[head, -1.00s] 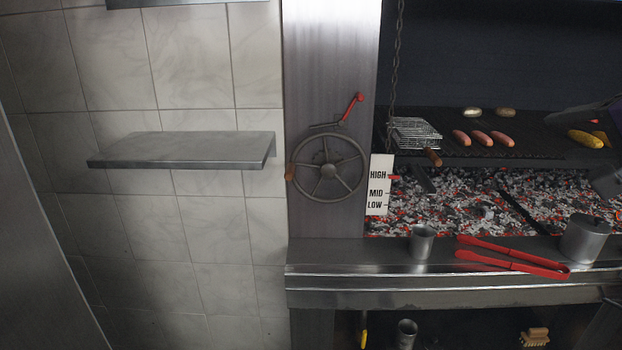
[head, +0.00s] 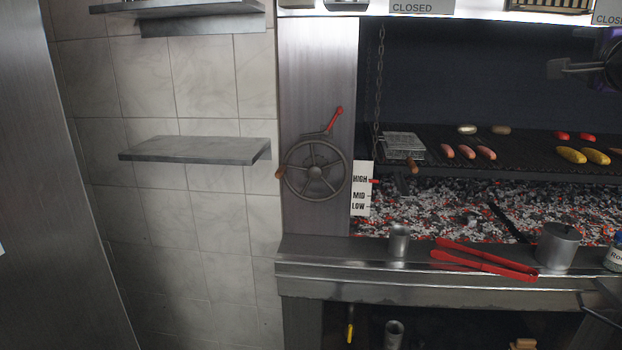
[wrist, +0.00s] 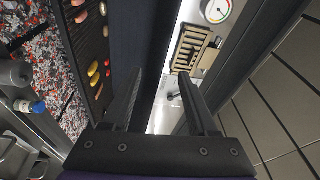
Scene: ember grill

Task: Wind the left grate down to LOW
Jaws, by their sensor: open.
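The crank wheel (head: 316,171) is a dark spoked handwheel on the steel post left of the fire, with a wooden knob (head: 281,173) at its left rim. A red-handled lever (head: 335,119) sits above it. The white scale plate (head: 361,188) reads HIGH, MID, LOW; a red pointer (head: 374,182) is at HIGH. The left grate (head: 440,147) carries sausages and a wire basket (head: 404,146). My gripper (head: 556,69) is at the upper right, far from the wheel. In the wrist view my gripper (wrist: 168,90) is open, with nothing between its fingers.
A steel shelf (head: 195,149) juts from the tiled wall left of the wheel. Glowing coals (head: 450,209) lie under the grate. The space before the wheel is clear.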

